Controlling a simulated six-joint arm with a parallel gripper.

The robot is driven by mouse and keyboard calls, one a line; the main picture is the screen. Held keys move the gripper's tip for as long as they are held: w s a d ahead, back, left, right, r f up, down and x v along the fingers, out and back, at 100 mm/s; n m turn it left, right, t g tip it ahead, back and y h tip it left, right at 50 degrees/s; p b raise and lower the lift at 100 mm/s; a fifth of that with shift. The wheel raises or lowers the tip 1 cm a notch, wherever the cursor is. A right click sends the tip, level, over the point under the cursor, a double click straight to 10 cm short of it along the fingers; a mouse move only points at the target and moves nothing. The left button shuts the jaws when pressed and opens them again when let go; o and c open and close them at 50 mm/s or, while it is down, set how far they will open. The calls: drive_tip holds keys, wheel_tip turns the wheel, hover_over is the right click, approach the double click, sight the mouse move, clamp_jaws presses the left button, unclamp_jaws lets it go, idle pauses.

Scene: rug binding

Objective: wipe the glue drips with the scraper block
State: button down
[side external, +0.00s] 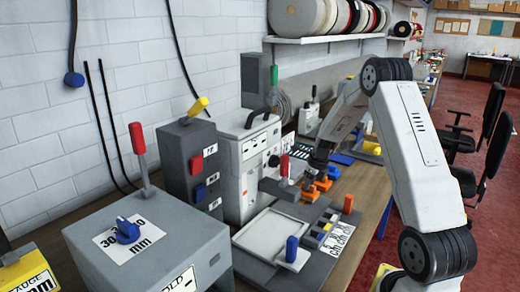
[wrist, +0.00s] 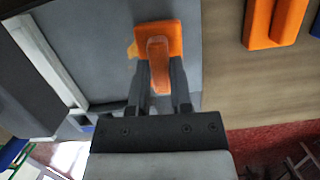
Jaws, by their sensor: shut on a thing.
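My gripper (wrist: 160,85) is shut on the upright handle of an orange block (wrist: 158,38), which looks like the scraper block. In the wrist view the block's flat base shows just beyond the fingertips, over a grey surface (wrist: 90,30). A small amber patch (wrist: 132,50), maybe a glue drip, shows at the left edge of the block. In the side view my gripper (side external: 314,172) is small and points down over the bench among orange pieces (side external: 310,192). I cannot tell there whether the block touches the surface.
Other orange pieces (wrist: 272,22) lie on the wooden bench to the right in the wrist view. In the side view a white tray (side external: 262,232), a blue-handled piece (side external: 291,248) and a red-handled piece (side external: 347,203) stand nearer the camera. A white machine (side external: 240,165) stands left of my gripper.

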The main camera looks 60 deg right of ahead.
drive_tip(key=shift+d, duration=0.25)
drive_tip(key=shift+f, duration=0.15)
drive_tip(key=shift+a, duration=0.15)
drive_tip(key=shift+a+f, duration=0.15)
drive_tip(key=shift+a, duration=1.45)
drive_tip(key=shift+a, duration=0.15)
drive_tip(key=shift+a+f, duration=0.2)
drive_tip(key=shift+a, duration=1.5)
drive_tip(key=w+v, duration=0.1)
drive_tip(key=v, duration=0.5)
drive_tip(key=shift+w+d+r, duration=0.15)
drive_tip(key=shift+w+r, duration=0.1)
drive_tip(key=shift+r, duration=0.15)
